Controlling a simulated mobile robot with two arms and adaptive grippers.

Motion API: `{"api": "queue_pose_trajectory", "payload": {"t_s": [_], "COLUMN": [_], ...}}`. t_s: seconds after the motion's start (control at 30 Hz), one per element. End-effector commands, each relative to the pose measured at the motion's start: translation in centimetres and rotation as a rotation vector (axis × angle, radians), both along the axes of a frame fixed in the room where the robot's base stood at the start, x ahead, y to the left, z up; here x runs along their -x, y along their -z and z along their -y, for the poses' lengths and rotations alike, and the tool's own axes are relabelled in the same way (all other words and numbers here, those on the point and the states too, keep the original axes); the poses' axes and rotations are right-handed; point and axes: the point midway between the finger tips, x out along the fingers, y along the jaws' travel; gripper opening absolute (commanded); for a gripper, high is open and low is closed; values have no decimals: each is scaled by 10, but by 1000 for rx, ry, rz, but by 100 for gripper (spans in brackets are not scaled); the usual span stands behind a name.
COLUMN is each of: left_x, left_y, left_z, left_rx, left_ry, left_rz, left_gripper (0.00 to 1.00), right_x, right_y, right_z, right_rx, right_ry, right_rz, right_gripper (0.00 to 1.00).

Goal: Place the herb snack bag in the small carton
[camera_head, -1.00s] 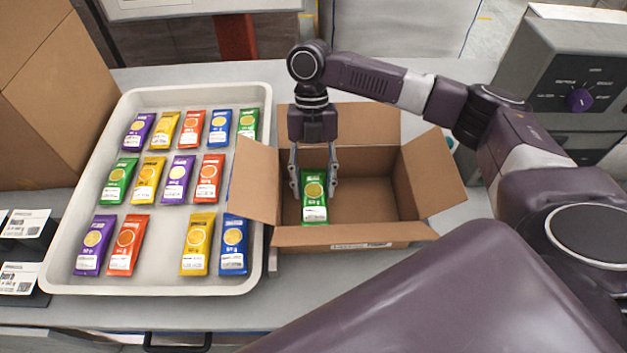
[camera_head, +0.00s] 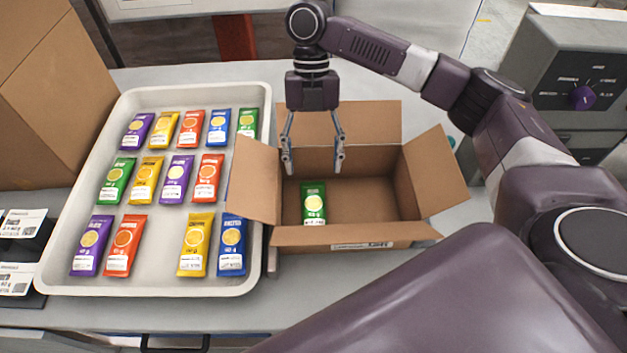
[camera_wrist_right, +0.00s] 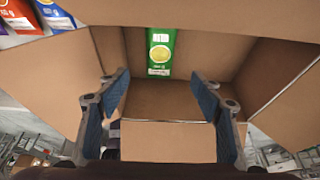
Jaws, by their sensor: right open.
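The green herb snack bag (camera_head: 313,203) lies inside the small open carton (camera_head: 375,236), at its left end. It also shows in the right wrist view (camera_wrist_right: 160,52), lying on the carton floor. My right gripper (camera_head: 312,165) is open and empty above the carton's left part, its fingers apart and clear of the bag. In the right wrist view its two blue-padded fingers (camera_wrist_right: 165,115) stand wide apart with nothing between them. My left gripper is not seen.
A pale tray (camera_head: 150,286) left of the carton holds rows of purple, yellow, red, blue and green bags. A tall cardboard box (camera_head: 55,95) stands at the far left. A grey control unit with a purple knob (camera_head: 582,97) stands at the right. The carton's right part is empty.

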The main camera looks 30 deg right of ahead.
Motion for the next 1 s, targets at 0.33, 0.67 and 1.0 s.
{"api": "queue_pose_trajectory", "payload": {"t_s": [0.33,0.67,1.0], "left_x": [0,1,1], "left_y": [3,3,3], "left_z": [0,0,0], "left_rx": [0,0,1], "left_ry": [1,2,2], "left_rz": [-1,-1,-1], "left_gripper": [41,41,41], "right_x": [-21,-24,-24], "right_y": [-57,-65,-64], "right_z": [10,11,11], "right_rx": [2,0,0], "right_ry": [2,0,0], "right_rz": [1,-1,-1], "right_gripper": [60,60,60]}}
